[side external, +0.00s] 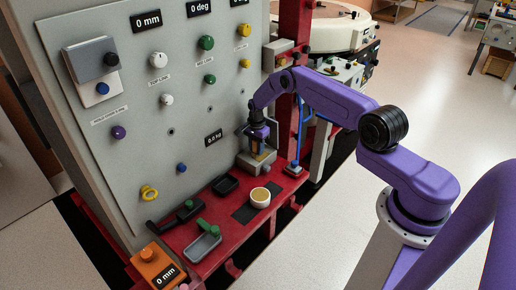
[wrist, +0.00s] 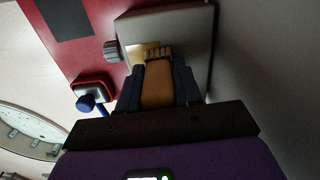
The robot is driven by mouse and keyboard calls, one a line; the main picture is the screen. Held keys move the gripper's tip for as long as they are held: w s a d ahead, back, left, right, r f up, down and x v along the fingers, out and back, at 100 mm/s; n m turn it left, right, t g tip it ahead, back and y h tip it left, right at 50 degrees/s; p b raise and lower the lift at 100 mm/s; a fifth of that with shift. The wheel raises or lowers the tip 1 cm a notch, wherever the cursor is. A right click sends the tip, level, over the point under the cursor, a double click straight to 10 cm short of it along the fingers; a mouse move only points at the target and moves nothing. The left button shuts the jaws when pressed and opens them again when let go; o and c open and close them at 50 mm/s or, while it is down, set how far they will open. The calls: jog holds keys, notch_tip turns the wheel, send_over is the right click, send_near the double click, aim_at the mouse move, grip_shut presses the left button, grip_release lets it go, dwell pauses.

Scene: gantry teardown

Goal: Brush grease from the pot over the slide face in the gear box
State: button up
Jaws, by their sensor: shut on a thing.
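My gripper (side external: 257,144) points down over the grey gear box (side external: 245,163) on the red ledge. In the wrist view my gripper (wrist: 158,85) is shut on the brown handle of a brush (wrist: 157,84). The brush's pale bristles are at the gear box (wrist: 204,25), over a yellowish patch that looks like the slide face (wrist: 138,52). I cannot tell whether the bristles touch it. The grease pot (side external: 260,195), a round pale cup with tan contents, stands on the ledge in front of the box.
The grey panel (side external: 125,160) with knobs rises behind the ledge. A black tray (side external: 225,184), a grey tray (side external: 203,246) with a green-handled tool and an orange 0 mm unit (side external: 154,264) sit along the ledge.

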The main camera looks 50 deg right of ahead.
jog(key=shift+s, duration=1.8)
notch_tip(320, 180, up, 8)
jog(key=shift+s, duration=0.1)
